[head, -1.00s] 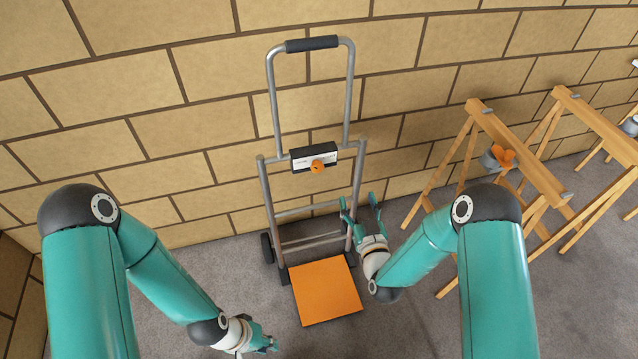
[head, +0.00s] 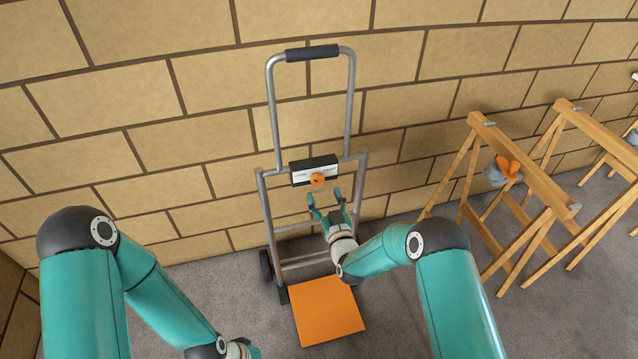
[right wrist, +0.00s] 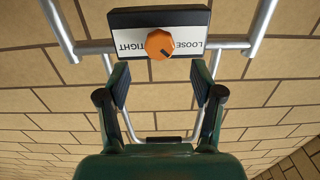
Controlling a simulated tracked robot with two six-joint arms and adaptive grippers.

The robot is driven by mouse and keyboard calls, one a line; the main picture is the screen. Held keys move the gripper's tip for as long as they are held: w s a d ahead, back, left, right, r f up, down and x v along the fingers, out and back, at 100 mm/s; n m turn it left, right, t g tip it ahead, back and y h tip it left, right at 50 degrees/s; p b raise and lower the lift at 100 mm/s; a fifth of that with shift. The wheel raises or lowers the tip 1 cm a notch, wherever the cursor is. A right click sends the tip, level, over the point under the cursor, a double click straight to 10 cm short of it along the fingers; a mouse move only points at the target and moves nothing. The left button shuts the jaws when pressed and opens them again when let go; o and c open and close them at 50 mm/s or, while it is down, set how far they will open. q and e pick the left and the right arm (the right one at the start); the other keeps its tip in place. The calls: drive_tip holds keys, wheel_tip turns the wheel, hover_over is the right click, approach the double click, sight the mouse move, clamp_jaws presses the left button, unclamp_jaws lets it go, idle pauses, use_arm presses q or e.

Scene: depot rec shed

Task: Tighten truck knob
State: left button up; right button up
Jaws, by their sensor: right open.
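The orange knob (head: 317,180) sits on a black and white block (head: 301,177) on the crossbar of a grey hand truck (head: 262,205). In the right wrist view the round knob (right wrist: 160,44) has a dark mark at its lower right; the label (right wrist: 128,47) reads TIGHT at left and LOOSE at right. My right gripper (head: 325,196) is open and empty just below the knob, apart from it. In the right wrist view its fingers (right wrist: 160,78) are spread either side of the knob's line. My left gripper (head: 242,349) is cut off by the bottom edge; its fingers are hidden.
The truck's orange toe plate (head: 327,310) lies at floor level below. A tan block wall (head: 150,120) stands behind the truck. Wooden trestles (head: 525,175) stand at right, one with an orange and grey object (head: 502,171). Grey floor lies between.

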sight(321, 182)
drive_tip(key=shift+x, duration=2.95)
drive_tip(key=c, duration=1.1)
drive_tip(key=shift+f+m+b, duration=0.2)
drive_tip(key=shift+m+b, duration=0.3)
drive_tip(key=shift+b, duration=0.65)
drive_tip(key=shift+c, duration=0.2)
drive_tip(key=m+b, duration=0.5)
drive_tip(key=b, duration=0.3)
drive_tip(key=m+b, duration=0.5)
drive_tip(key=b, duration=0.3)
drive_tip(key=m+b, duration=0.6)
drive_tip(key=b, duration=0.2)
drive_tip(key=shift+d+f+b, duration=0.15)
drive_tip(key=shift+d+b, duration=0.15)
drive_tip(key=shift+b, duration=0.1)
drive_tip(key=shift+w+m+b, duration=0.1)
drive_tip(key=shift+m+b, duration=0.5)
drive_tip(key=shift+b, duration=0.2)
